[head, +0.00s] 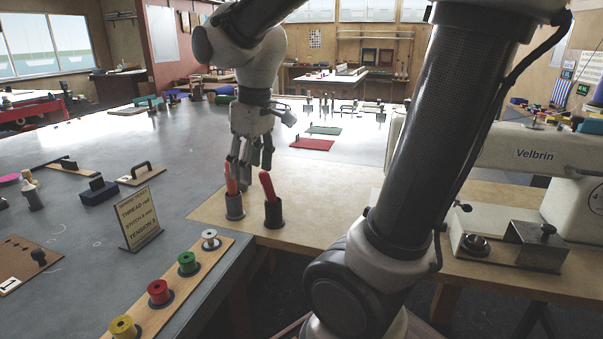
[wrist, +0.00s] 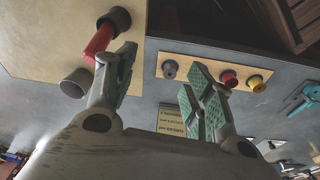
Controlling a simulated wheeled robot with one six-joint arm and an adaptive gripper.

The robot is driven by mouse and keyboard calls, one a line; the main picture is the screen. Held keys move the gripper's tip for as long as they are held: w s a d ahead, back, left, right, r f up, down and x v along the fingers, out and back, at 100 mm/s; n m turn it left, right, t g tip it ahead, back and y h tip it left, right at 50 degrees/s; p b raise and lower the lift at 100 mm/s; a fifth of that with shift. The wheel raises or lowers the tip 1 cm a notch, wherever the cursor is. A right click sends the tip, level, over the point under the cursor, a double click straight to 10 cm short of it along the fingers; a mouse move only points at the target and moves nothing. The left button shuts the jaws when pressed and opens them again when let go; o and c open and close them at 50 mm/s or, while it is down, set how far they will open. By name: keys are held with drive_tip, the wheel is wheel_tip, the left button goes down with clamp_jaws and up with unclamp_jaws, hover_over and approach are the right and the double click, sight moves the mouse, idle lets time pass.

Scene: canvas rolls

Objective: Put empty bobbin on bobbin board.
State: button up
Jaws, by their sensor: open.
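The bobbin board (head: 190,274) is a narrow wooden strip on the near edge of the grey table. Yellow (head: 124,328), red (head: 159,292) and green (head: 188,263) spools stand on it in a row. A pale bobbin (head: 210,240) with no visible thread stands at its far end. In the wrist view, the board (wrist: 202,64) shows the bare bobbin (wrist: 169,69) between my fingers; a finger hides the green spool. Contact with the nearer handle cannot be told.
The left cup (head: 235,207) and right cup (head: 273,214) stand close together on a wooden tabletop. A card sign (head: 138,218) stands left of the board. A white sewing machine (head: 530,150) is at the right. The middle of the grey table is fairly clear.

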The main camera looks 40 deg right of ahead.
drive_tip(key=s+d+m+t, duration=0.2)
drive_tip(key=s+d+m, duration=0.2)
drive_tip(key=s, duration=0.7)
drive_tip(key=shift+s+d+r+m, duration=0.3)
drive_tip(key=shift+d+m, duration=0.1)
drive_tip(key=shift+d, duration=0.65)
